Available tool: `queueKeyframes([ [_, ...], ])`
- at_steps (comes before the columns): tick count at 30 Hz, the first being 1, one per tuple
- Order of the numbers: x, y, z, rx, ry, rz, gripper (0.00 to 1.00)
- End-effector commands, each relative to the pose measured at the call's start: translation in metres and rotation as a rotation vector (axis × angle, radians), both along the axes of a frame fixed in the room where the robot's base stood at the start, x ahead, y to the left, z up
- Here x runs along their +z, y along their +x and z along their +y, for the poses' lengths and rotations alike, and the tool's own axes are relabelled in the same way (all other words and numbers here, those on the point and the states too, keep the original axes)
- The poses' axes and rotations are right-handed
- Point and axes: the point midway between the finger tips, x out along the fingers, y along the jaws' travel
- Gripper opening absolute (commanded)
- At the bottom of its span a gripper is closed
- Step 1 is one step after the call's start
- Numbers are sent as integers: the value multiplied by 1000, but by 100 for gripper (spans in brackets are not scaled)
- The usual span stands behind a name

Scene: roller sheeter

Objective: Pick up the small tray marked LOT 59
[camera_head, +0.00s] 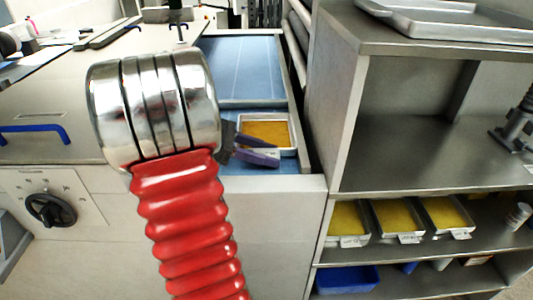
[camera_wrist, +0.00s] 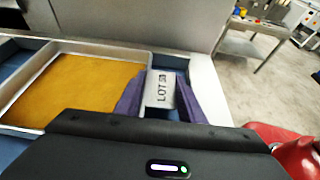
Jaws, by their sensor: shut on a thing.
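A small tray (camera_head: 266,132) with a flat yellow-orange filling sits on the blue surface of the sheeter. It also shows in the wrist view (camera_wrist: 70,88), where its tab (camera_wrist: 160,90) reads LOT and a number that looks like 59. My gripper (camera_head: 257,147) is at the tray's near side. In the wrist view its purple fingers (camera_wrist: 158,97) are on either side of the tab, shut on it. I cannot tell whether the tray is lifted off the surface. Part of my arm hides the area left of the tray in the head view.
Several similar yellow-filled trays (camera_head: 398,218) with tags stand on a shelf at the lower right. A blue bin (camera_head: 346,279) is below them. A steel cabinet (camera_head: 345,120) stands close to the sheeter's right wall. The blue belt (camera_head: 240,70) behind the tray is clear.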

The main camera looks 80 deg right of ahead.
Motion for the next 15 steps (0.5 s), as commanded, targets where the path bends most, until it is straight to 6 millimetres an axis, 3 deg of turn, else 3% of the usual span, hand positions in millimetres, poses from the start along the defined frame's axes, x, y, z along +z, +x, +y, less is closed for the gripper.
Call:
queueKeyframes([
  [8,44,0,0,0,-6,-2,0],
  [15,101,0,0,-1,-7,-4,0],
])
